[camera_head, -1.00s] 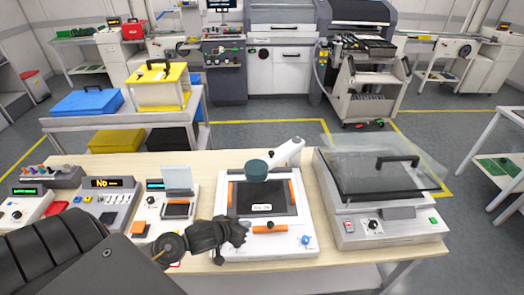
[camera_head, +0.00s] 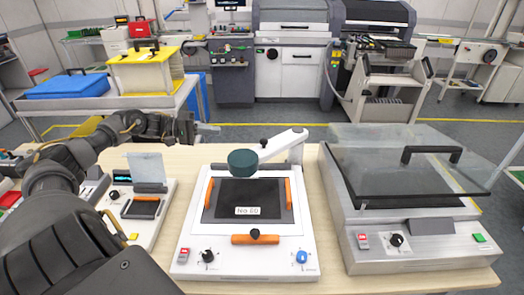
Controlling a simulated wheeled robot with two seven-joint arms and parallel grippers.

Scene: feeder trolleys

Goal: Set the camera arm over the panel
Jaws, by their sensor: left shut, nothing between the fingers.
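The camera arm (camera_head: 282,142) is a white bar on a post at the back right of a white device. Its dark green round head (camera_head: 243,163) hangs over the back edge of the dark panel (camera_head: 225,198), which carries a small white label. Orange clamps flank the panel, and an orange handle lies in front. My left gripper (camera_head: 211,129) is shut and empty, behind and left of the device, apart from the camera arm. My right gripper is out of view.
A machine with a tilted glass lid (camera_head: 410,155) stands right of the device. A smaller unit with a screen (camera_head: 140,208) stands left, partly behind my left arm. A trolley with a blue case (camera_head: 68,87) and a yellow box (camera_head: 142,70) is behind.

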